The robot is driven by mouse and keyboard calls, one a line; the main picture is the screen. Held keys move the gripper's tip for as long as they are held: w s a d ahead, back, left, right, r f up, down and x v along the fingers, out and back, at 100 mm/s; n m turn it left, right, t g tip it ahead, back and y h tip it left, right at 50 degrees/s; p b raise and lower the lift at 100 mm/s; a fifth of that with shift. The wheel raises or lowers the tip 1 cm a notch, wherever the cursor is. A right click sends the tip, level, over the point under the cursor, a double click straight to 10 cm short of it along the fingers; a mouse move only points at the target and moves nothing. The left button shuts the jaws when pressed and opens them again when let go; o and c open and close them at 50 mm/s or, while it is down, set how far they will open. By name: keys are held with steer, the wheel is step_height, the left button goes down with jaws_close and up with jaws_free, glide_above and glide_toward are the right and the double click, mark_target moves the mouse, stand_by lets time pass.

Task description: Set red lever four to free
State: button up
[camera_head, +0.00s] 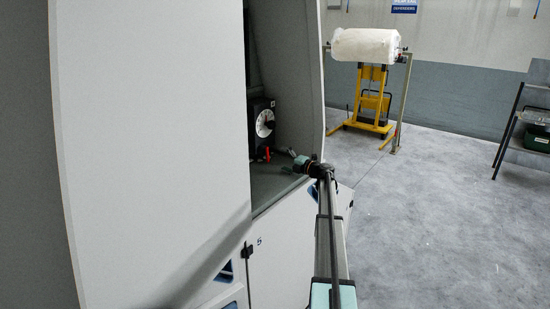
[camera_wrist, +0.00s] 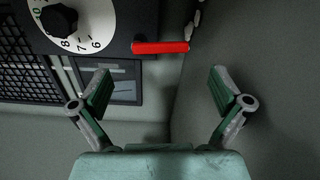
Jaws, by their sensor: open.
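A red lever (camera_wrist: 160,47) shows in the wrist view, lying nearly level at the lower right of a dark panel, beside a white numbered dial (camera_wrist: 88,38) with a black knob. In the head view the red lever (camera_head: 267,153) is small, below the dial (camera_head: 265,123) inside the machine's recess. No number four is legible on the lever. My gripper (camera_wrist: 160,85) is open and empty, its two fingers spread below the lever and apart from it. In the head view my gripper (camera_head: 293,160) is at the recess opening, right of the lever.
A grey machine housing (camera_head: 150,130) closes off the left of the recess. The recess side wall (camera_wrist: 250,60) is close to the right finger. A yellow trolley (camera_head: 372,100) with a white roll (camera_head: 365,45) stands behind. The floor at right is open up to a shelf rack (camera_head: 512,120).

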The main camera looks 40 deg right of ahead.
steer(key=shift+v, duration=1.5)
